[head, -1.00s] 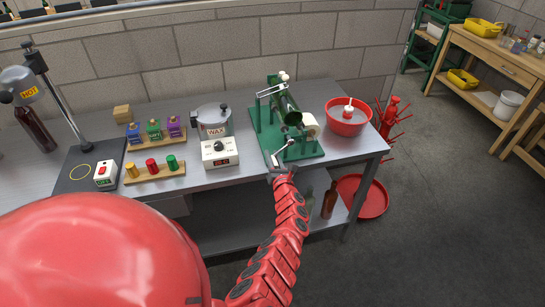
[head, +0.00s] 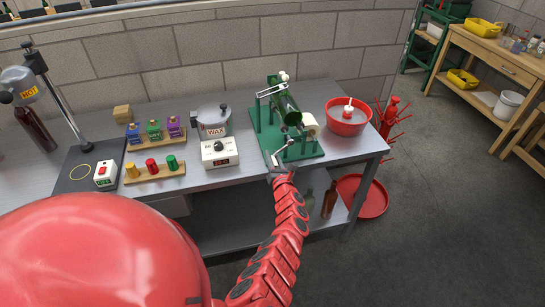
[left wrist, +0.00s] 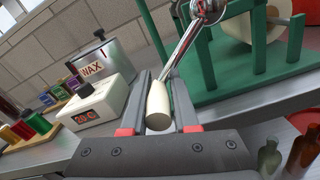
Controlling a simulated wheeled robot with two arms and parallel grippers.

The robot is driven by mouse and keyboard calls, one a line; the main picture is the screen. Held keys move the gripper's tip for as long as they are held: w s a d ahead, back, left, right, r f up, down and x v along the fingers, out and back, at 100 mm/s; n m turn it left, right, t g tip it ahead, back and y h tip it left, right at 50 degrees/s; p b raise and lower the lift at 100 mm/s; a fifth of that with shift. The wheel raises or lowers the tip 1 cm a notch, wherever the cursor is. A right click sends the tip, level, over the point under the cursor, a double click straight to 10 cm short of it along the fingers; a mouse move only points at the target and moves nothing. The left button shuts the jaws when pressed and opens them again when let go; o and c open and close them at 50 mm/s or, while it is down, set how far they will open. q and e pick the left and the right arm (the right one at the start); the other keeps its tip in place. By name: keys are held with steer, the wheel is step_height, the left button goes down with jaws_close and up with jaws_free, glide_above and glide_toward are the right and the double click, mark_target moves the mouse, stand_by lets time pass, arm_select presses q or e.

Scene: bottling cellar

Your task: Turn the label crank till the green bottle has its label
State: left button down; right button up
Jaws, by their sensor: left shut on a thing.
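The green bottle (head: 286,108) lies on its side in the green labelling machine (head: 262,128) on the bench. I cannot make out a label on the side of it that shows. The label roll (head: 310,125) sits at the machine's right; it also shows in the left wrist view (left wrist: 258,20). The metal crank (head: 283,149) slants down to the front, towards my left gripper (head: 281,172). In the left wrist view, the crank's cream handle (left wrist: 158,104) is between the jaws of my left gripper, shut on it. My right gripper is not in view.
A wax pot (head: 213,121) and its control box (head: 219,152) stand left of the machine. A red bowl (head: 347,117) stands close at its right. Brown (head: 329,202) and green bottles stand on the lower shelf. Spools and small pots are farther left.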

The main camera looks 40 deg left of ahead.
arm_select(q)
steer(key=shift+a+r, duration=0.15)
steer(key=shift+r, duration=0.1)
